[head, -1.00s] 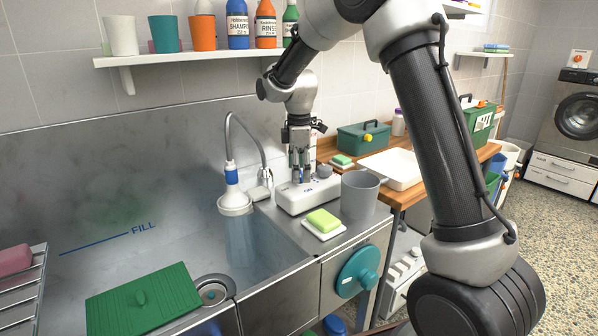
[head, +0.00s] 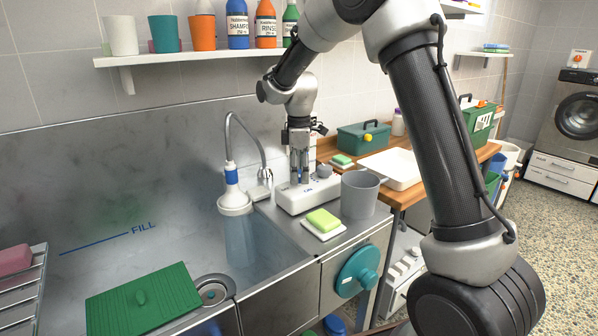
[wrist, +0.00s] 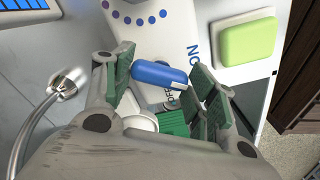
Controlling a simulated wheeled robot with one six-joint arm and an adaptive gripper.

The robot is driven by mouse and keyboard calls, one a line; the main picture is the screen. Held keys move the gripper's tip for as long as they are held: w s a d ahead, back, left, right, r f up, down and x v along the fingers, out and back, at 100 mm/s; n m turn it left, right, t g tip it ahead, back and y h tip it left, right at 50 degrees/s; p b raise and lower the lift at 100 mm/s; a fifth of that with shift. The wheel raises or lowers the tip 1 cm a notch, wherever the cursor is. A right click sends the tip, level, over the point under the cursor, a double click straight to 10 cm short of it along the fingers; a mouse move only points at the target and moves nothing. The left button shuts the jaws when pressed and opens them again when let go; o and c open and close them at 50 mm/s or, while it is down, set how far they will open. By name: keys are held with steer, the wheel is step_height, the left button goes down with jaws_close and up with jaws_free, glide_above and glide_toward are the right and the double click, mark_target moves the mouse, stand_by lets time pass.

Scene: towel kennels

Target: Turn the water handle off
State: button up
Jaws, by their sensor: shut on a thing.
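The water handle is a short blue lever (wrist: 160,75) on a white box (head: 307,197) at the sink's right end. The box has ON and partly hidden OFF lettering and a row of coloured dots. In the wrist view the lever lies crosswise between the green-padded fingers of my gripper (wrist: 160,82), near both words. My gripper (head: 299,180) points down at the box and is shut on the lever. The fingers hide the lever in the head view. The tap's white spray head (head: 234,204) hangs over the basin, with a pale bluish streak below it.
A green sponge on a white dish (head: 323,222) and a grey mug (head: 360,195) stand close right of the box. The curved tap pipe (head: 250,130) rises close to its left. A shelf (head: 180,58) with cups and bottles hangs above.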

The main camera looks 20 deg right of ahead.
mark_target(299, 173)
steer(key=m, duration=0.5)
steer(key=shift+m, duration=0.3)
steer(key=m, duration=0.5)
steer(key=shift+m, duration=0.4)
steer(key=o, duration=1)
step_height(299, 173, up, 12)
steer(key=shift+r, duration=0.1)
